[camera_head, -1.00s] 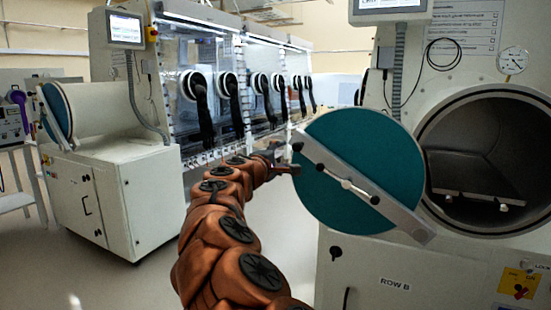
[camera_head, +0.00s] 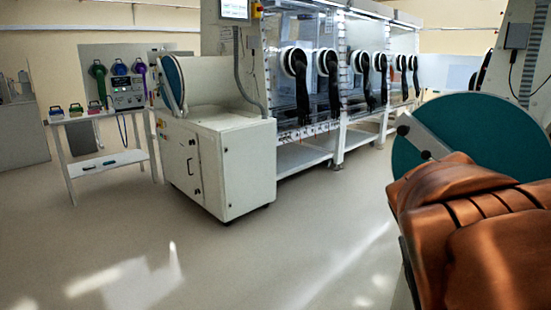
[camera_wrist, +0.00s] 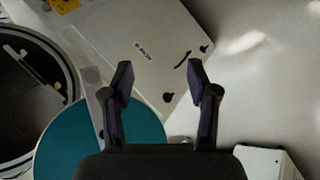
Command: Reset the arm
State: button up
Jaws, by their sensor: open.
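My gripper (camera_wrist: 159,74) is open in the wrist view, with two dark fingers spread apart and nothing between them. It points down over the scene, with a white cabinet front (camera_wrist: 150,40) and bare floor below it. The teal round door (camera_wrist: 62,145) is at the lower left of that view, partly hidden by my gripper's body. In the head view my orange-covered arm is bent close at the lower right. It hides part of the teal door (camera_head: 465,125), and my gripper is not visible there.
A dark round chamber opening (camera_wrist: 25,95) is beside the door in the wrist view. In the head view a glovebox row (camera_head: 325,75) with black gloves and a white cabinet (camera_head: 240,165) stand at the back. A small side table (camera_head: 105,165) holds instruments. The floor (camera_head: 290,250) between is clear.

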jog(key=s+a+f+n+g+y, duration=0.1)
jog(key=s+a+f+g+y, duration=0.15)
jog(key=s+a+f, duration=0.55)
jog(key=s+a+f+g+y, duration=0.2)
jog(key=s+a+f+y, duration=0.2)
jog(key=s+a, duration=0.7)
notch_tip(320, 180, up, 17)
jog(key=d+t+p, duration=0.1)
jog(key=p, duration=1.4)
jog(key=shift+d, duration=0.25)
jog(key=shift+f, duration=0.15)
